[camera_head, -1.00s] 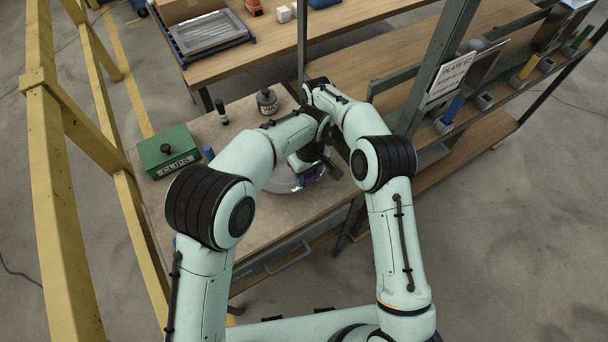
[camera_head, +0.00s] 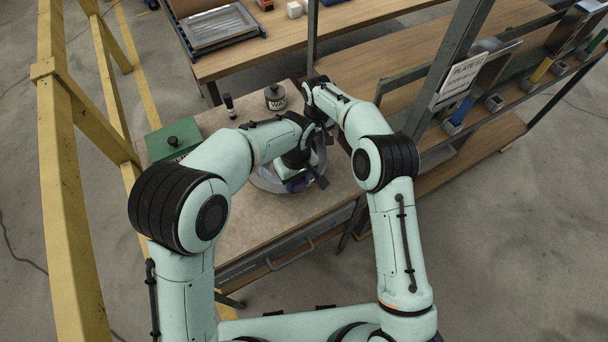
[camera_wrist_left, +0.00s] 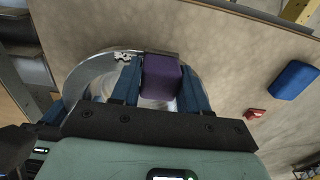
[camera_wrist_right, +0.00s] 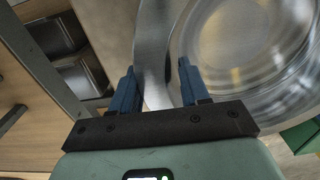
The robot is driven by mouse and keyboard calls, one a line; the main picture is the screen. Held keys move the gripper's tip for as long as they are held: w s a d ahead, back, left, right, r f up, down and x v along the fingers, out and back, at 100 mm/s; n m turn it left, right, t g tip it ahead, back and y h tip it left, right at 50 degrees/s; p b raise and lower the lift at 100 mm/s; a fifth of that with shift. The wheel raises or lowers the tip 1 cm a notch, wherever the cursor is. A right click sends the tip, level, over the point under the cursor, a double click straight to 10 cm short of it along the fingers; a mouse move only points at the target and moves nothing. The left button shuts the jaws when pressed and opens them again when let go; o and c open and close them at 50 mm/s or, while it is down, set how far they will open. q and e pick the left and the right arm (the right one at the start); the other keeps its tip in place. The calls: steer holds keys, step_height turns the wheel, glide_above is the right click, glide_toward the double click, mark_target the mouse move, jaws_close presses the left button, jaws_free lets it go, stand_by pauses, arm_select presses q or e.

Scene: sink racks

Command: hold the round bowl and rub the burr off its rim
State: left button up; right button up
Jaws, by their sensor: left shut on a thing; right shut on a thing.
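The round metal bowl (camera_head: 262,183) rests on the small workbench in the head view, partly hidden by my left arm. My left gripper (camera_wrist_left: 158,75) is shut on a purple block (camera_wrist_left: 160,68), held over the bowl's rim in the left wrist view. A pale, jagged burr (camera_wrist_left: 122,56) shows on the rim just left of the block, apart from it. My right gripper (camera_wrist_right: 157,78) is shut on the bowl's rim (camera_wrist_right: 153,48), with the wall between its blue fingers in the right wrist view. In the head view the right gripper is mostly hidden.
A green box (camera_head: 174,138) and a dark-lidded jar (camera_head: 275,97) stand at the bench's back. A blue block (camera_wrist_left: 295,80) and a small red item (camera_wrist_left: 253,114) lie beside the bowl. A yellow rail (camera_head: 60,160) runs at the left, and a metal rack post (camera_head: 448,70) stands right.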

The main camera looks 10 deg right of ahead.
arm_select(q)
steer(key=shift+s+a, duration=0.3)
steer(key=shift+a, duration=0.45)
steer(key=shift+r, duration=2.95)
steer(key=shift+r, duration=1.5)
